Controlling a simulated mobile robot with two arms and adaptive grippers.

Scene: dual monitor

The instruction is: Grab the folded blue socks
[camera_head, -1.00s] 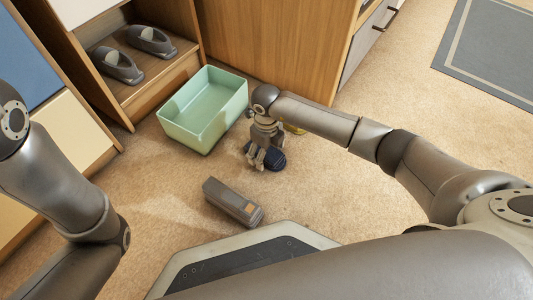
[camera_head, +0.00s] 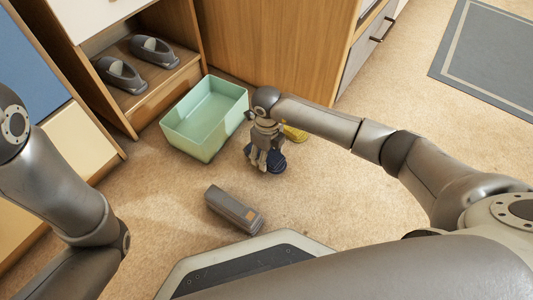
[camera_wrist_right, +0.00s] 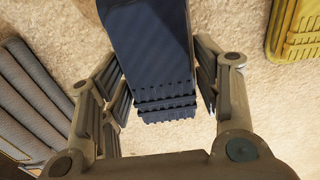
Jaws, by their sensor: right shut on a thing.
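The folded blue socks (camera_head: 278,164) lie on the carpet beside the mint-green bin, partly hidden by my right gripper in the head view. My right gripper (camera_head: 266,162) points down over them and is shut on them. In the right wrist view the dark blue socks (camera_wrist_right: 153,50), with a ribbed cuff end, sit between the two fingers of the right gripper (camera_wrist_right: 160,85). My left arm shows at the left of the head view, but its gripper is out of view.
The open mint-green bin (camera_head: 190,143) looks empty. A yellow ribbed folded item (camera_head: 295,133) lies behind my right gripper. A grey oblong item (camera_head: 232,209) lies nearer my base. Grey shoes (camera_head: 122,73) stand on the wooden shelf.

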